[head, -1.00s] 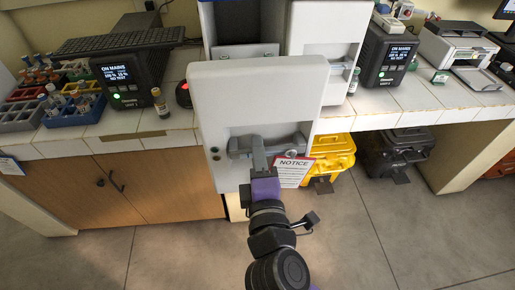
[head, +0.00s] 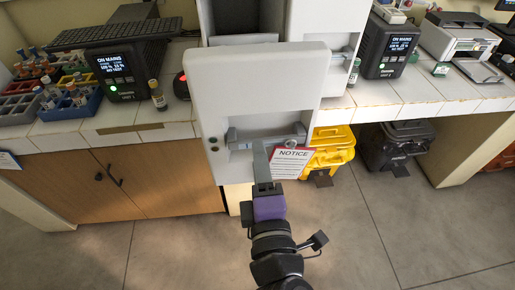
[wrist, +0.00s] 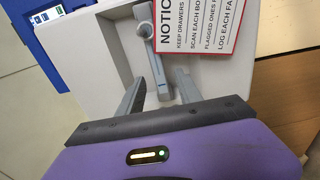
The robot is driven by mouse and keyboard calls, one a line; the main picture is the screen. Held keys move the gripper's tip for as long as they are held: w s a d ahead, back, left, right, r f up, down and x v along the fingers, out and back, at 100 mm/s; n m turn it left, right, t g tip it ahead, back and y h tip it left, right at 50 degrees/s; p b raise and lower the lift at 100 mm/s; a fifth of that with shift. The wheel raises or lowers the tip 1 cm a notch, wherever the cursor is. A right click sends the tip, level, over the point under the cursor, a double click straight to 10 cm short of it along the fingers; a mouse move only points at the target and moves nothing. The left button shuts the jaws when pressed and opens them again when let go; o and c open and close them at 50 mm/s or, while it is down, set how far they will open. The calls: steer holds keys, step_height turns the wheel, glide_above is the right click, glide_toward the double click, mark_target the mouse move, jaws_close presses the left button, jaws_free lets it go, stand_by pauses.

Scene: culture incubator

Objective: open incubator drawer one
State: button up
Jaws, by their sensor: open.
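The white drawer front (head: 255,85) stands out from the incubator toward me, left of a second white front (head: 325,50). Its grey bar handle (head: 290,135) sits in a recess low on the front. My gripper (head: 262,155) is at the handle, from below. In the wrist view my gripper (wrist: 160,78) has its two fingers apart, and the handle (wrist: 156,55) shows between and beyond them. I cannot tell whether they touch it. A NOTICE sign (head: 290,162) hangs beside the handle and covers part of the front; it also shows in the wrist view (wrist: 200,25).
A tiled bench (head: 150,125) with tube racks (head: 70,105), vials and black display units (head: 112,70) runs on both sides. Yellow (head: 330,150) and black (head: 395,148) bins stand below on the right. The floor (head: 400,230) in front is clear.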

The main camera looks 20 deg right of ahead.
steer(key=shift+v, duration=1.3)
steer(key=a+m+y, duration=0.1)
steer(key=a+y, duration=0.5)
steer(key=s+f+m+y, duration=0.3)
steer(key=s+f+m, duration=0.1)
steer(key=s, duration=0.2)
steer(key=s+d+f+m+g+h, duration=0.1)
steer(key=s+d+m, duration=0.3)
steer(key=s, duration=0.5)
steer(key=s+d+f+m+g+h, duration=0.1)
steer(key=s+d+f+m, duration=0.3)
steer(key=s+d, duration=0.4)
steer(key=shift+s+m+h, duration=0.55)
steer(key=shift+m+h, duration=0.15)
